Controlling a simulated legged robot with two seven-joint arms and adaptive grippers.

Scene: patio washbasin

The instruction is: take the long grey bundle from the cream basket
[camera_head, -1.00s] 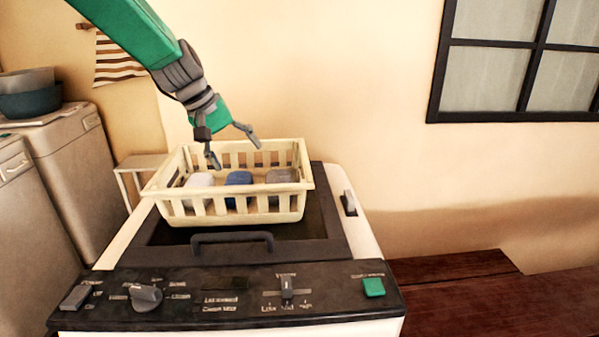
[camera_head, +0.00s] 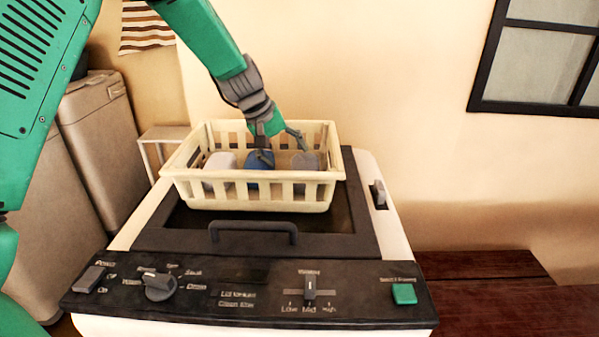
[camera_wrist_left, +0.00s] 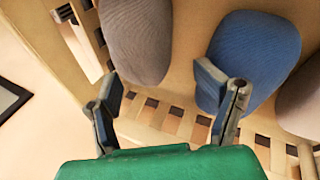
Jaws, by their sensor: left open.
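The cream basket (camera_head: 255,192) stands on the dark lid of the washing machine. In it, side by side, lie a pale bundle (camera_head: 217,172) at left, a blue bundle (camera_head: 252,168) in the middle and the grey bundle (camera_head: 307,161) at right. My left gripper (camera_head: 281,151) is open and empty, pointing down into the basket between the blue and grey bundles. In the left wrist view the grey bundle (camera_wrist_left: 137,38) lies ahead of the open fingers (camera_wrist_left: 157,84), and the blue bundle (camera_wrist_left: 256,55) is beside and partly behind one finger. My right gripper is not in view.
The basket's slatted walls rise around the bundles. The machine's lid handle (camera_head: 254,229) and control panel (camera_head: 250,293) are in front of the basket. A small pale stand (camera_head: 160,137) is behind at left. A dark red wooden bench (camera_head: 500,290) is at right.

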